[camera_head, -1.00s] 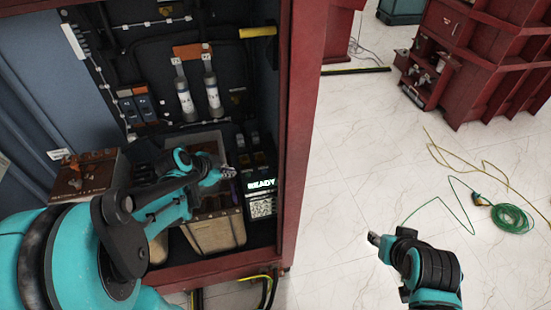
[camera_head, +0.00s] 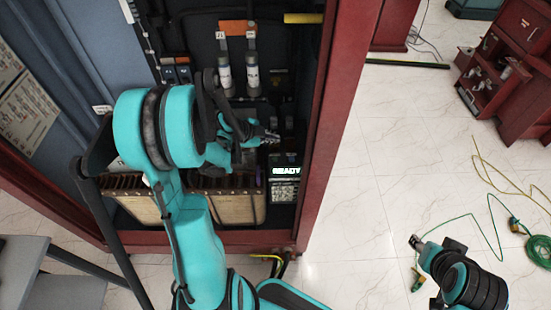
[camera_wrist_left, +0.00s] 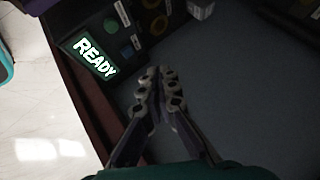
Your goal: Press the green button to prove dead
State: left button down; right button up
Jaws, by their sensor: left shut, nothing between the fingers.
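A device with a lit READY screen (camera_head: 286,171) stands in the cabinet's lower right; the READY screen also shows in the left wrist view (camera_wrist_left: 95,58). Beside the screen there is a dim round green button (camera_wrist_left: 111,25), with yellow and orange round parts further along the panel. My left gripper (camera_head: 271,137) is shut and empty, just above the screen in the head view. In the left wrist view its fingertips (camera_wrist_left: 160,84) are apart from the button, below and to the right of it. My right gripper (camera_head: 415,242) is over the floor; its finger gap is too small to tell.
The red cabinet frame (camera_head: 335,130) borders the device on the right. Two grey cylinders (camera_head: 252,76) hang above. A green cable coil (camera_head: 540,250) lies on the open floor at right.

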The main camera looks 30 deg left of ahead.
aim_at(273, 159)
pick_arm(q)
notch_tip(273, 159, down, 8)
jog(key=b, duration=0.6)
jog(key=shift+r, duration=0.15)
jog(key=shift+f+b, duration=0.3)
jog(key=shift+f, duration=0.1)
dwell(0.6)
jog(key=shift+f+b, duration=0.4)
jog(key=shift+b, duration=0.05)
jog(key=shift+f+b, duration=0.45)
jog(key=shift+b, duration=0.05)
dwell(0.5)
jog(key=shift+r, duration=0.1)
jog(key=shift+r+p, duration=0.65)
jog(key=shift+r, duration=0.15)
jog(key=shift+r, duration=0.15)
